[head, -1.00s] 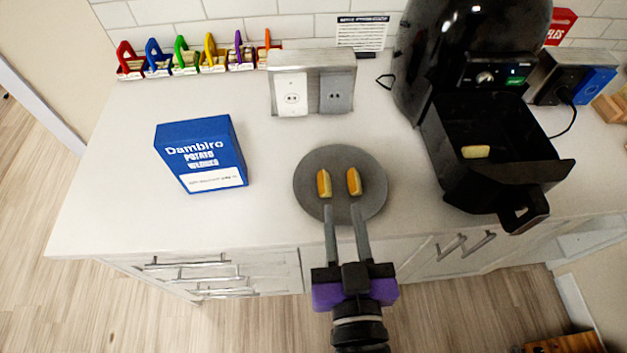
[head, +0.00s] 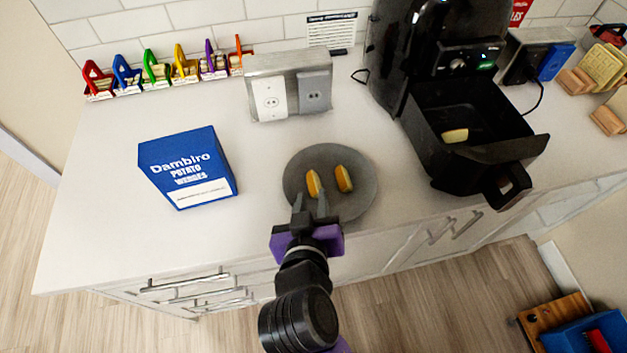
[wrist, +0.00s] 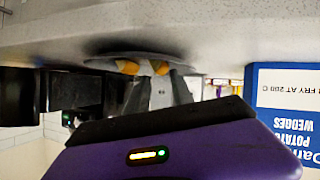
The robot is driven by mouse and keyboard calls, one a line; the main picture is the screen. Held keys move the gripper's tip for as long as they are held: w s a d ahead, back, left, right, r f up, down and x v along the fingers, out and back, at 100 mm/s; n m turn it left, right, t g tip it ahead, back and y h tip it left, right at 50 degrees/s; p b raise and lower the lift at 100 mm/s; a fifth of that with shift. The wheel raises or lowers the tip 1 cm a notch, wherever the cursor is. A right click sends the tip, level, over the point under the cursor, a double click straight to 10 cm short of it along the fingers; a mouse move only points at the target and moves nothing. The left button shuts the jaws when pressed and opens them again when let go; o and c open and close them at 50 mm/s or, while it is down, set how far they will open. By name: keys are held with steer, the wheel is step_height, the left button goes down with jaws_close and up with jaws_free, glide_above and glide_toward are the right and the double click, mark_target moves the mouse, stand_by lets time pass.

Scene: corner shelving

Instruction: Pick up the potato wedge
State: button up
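Two orange-and-yellow potato wedges lie side by side on a round grey plate (head: 358,205), the left wedge (head: 314,184) and the right wedge (head: 344,179). My gripper (head: 310,196) is open and empty at the near side of the plate. Its fingertips are apart, pointing at the near end of the left wedge. The wrist view, which is upside down, shows the left wedge (wrist: 160,67) between the finger lines and the other wedge (wrist: 127,67) beside them. Contact cannot be told. A third wedge (head: 455,135) lies in the air fryer drawer (head: 480,155).
A blue potato wedges box (head: 188,168) stands left of the plate. An outlet box (head: 289,85) is behind it. The black air fryer (head: 435,50) with its drawer pulled out stands right. Coloured bag clips (head: 170,68) line the back wall. The counter's left front is clear.

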mark_target(314, 190)
steer(key=x, duration=0.4)
steer(key=shift+w+f+p, duration=0.15)
steer(key=shift+w+p, duration=0.05)
steer(key=shift+p, duration=0.2)
steer(key=shift+f, duration=0.2)
jaws_close()
